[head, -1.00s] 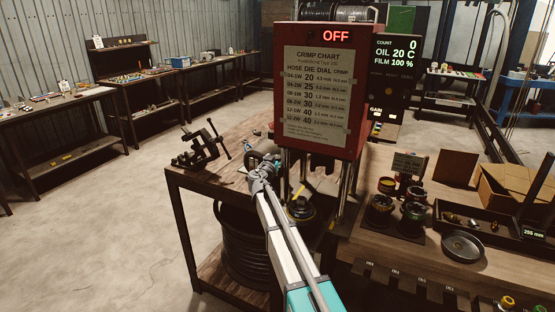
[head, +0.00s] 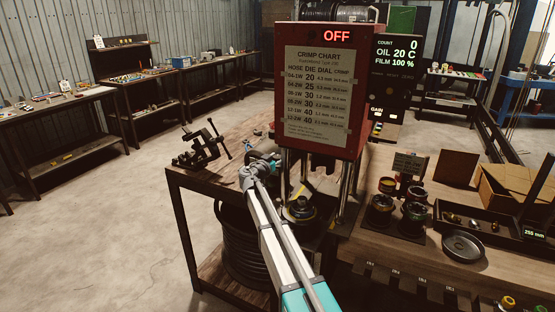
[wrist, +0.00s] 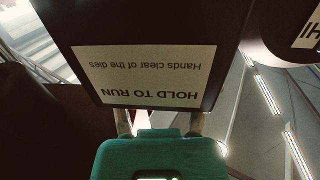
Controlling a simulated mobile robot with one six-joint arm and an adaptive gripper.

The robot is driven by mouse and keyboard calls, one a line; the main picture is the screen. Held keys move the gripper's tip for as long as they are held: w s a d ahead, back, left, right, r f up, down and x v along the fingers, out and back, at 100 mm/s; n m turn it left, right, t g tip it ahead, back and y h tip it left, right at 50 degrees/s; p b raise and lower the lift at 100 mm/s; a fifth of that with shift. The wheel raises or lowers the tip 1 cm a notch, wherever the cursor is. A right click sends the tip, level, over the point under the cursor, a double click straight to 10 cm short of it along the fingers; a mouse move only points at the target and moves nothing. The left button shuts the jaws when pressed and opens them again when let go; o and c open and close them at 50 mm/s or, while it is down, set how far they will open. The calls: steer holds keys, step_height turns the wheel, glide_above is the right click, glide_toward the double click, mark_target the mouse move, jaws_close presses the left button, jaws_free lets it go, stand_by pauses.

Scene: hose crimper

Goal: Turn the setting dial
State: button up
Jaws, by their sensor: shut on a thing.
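The panel's edge hides the fingertips. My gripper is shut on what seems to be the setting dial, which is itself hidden. In the head view my arm reaches to the crimper's left side, and the fingers cannot be made out.
A black round piece with a yellow strip (head: 299,210) sits below the crimper. A bench vise (head: 203,147) stands to the left. Dies (head: 380,205), a round metal dish (head: 462,246) and a cardboard box (head: 515,190) are on the right-hand bench. The floor at left is clear.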

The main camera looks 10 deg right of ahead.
steer(key=shift+w+m+g+h, duration=0.1)
steer(key=shift+m+g+h, duration=0.7)
steer(key=shift+g+h, duration=0.1)
steer(key=o, duration=1.2)
steer(key=shift+c, duration=0.2)
steer(key=v, duration=1.2)
steer(key=shift+a, duration=0.1)
